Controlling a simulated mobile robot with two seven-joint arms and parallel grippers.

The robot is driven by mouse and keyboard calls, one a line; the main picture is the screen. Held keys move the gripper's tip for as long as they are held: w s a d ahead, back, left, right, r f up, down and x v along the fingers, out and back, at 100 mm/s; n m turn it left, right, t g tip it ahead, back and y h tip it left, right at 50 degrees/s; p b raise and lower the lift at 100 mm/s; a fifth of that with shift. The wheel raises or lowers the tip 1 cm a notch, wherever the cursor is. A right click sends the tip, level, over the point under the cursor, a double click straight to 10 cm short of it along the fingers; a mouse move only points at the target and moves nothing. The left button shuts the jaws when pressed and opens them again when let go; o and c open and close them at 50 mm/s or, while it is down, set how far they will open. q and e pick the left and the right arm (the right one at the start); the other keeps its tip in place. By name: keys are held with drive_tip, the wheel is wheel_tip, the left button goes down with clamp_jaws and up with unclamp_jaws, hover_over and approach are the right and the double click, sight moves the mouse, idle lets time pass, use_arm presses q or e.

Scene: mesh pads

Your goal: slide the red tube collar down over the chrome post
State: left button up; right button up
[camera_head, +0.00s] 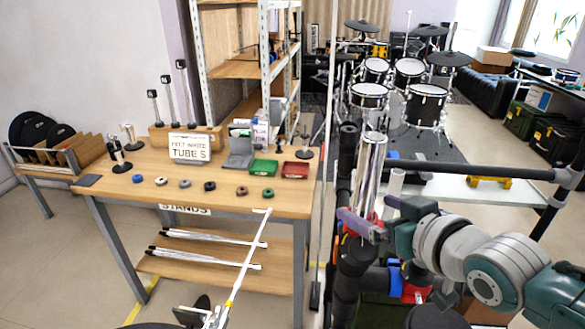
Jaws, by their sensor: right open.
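The chrome post (371,165) stands upright right of the workbench, with its shiny upper part in clear view. My right gripper (368,222) reaches in from the right. Its jaws are open at the lower visible part of the post, and I cannot tell whether they touch it. The gripper and dark tubes hide the post's lower end. A red part (413,293) shows below my right wrist, beside a blue one; I cannot tell if it is the red tube collar. I see no collar clearly on the post. My left gripper is not in view.
The wooden workbench (215,196) on the left holds small coloured rings, a green tray (263,168) and a red tray (295,170). A black horizontal rail (490,172) runs behind my right arm. A drum kit stands farther back.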

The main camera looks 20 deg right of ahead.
drive_tip(key=shift+s+r, duration=0.2)
drive_tip(key=shift+s, duration=0.25)
drive_tip(key=p+v, duration=0.1)
drive_tip(key=v, duration=0.8)
